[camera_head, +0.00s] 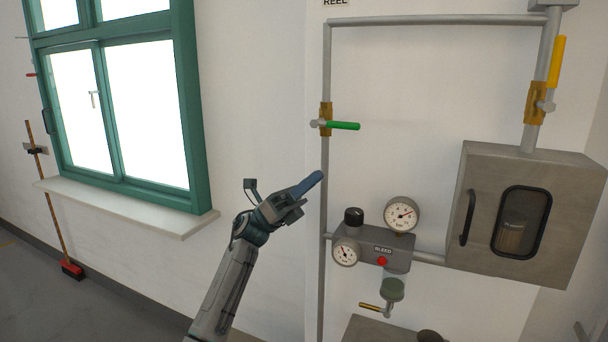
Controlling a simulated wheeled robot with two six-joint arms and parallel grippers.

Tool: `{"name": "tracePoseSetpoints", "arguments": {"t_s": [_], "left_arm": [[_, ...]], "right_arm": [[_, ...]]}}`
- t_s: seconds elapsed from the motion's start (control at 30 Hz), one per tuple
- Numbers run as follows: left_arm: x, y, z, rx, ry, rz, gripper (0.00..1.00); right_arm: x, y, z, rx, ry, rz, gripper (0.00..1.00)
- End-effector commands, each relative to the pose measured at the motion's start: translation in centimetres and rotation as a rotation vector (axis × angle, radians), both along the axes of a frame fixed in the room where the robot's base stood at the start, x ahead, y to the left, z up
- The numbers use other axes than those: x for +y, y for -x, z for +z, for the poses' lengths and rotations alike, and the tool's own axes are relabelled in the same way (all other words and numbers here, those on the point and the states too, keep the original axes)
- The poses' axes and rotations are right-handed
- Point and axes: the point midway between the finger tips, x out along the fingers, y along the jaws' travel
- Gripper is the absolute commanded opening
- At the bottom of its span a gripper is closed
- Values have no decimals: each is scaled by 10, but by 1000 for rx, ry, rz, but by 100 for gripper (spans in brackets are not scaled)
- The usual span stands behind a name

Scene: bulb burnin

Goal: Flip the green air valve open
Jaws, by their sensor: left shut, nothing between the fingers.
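The green air valve handle (343,125) points sideways to the right, across the vertical grey pipe. Its brass body (326,117) sits on that pipe. My left gripper (314,182) is shut and empty, with its blue fingers pointing up and right. In the picture it is below and slightly left of the green handle, apart from it. My right gripper is not in view.
A yellow-handled valve (556,62) is on the right pipe, its handle along the pipe. Below are two gauges (402,214), a manifold block with a red button (382,261), and a grey cabinet (475,240). A window sill (130,208) juts out at left.

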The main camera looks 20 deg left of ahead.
Motion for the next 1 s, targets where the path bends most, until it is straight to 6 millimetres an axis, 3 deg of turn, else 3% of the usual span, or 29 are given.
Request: {"name": "tracePoseSetpoints", "arguments": {"t_s": [0.03,0.27,0.43,1.0], "left_arm": [[-9,-1,17,-2,4,-3,0],[-43,-6,49,-1,4,-2,0],[-40,-11,69,0,1,0,0],[-40,-14,78,0,1,0,0]], "right_arm": [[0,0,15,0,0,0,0],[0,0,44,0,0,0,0],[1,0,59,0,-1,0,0],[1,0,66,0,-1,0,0]]}}
